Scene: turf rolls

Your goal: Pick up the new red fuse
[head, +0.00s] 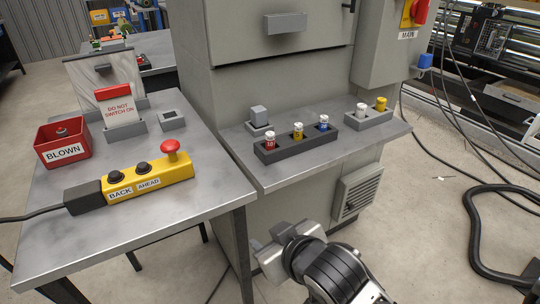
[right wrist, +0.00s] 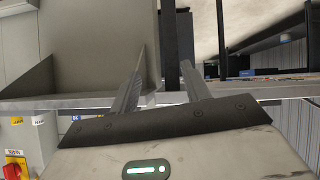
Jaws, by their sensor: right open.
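The red fuse (head: 270,142), with a white cap and a number on it, stands upright at the left end of a dark grey holder (head: 296,150) on the cabinet's shelf. A yellow fuse (head: 298,132) and a blue fuse (head: 323,124) stand in the same holder. My right gripper (head: 274,242) is low in front of the shelf, below and apart from the red fuse. In the right wrist view its two fingers (right wrist: 163,75) are spread with nothing between them. The red fuse cannot be made out there. My left gripper is not in view.
On the left table (head: 100,240) are a red BLOWN bin (head: 62,152), a DO NOT SWITCH ON sign (head: 119,108) and a yellow control box (head: 150,180).

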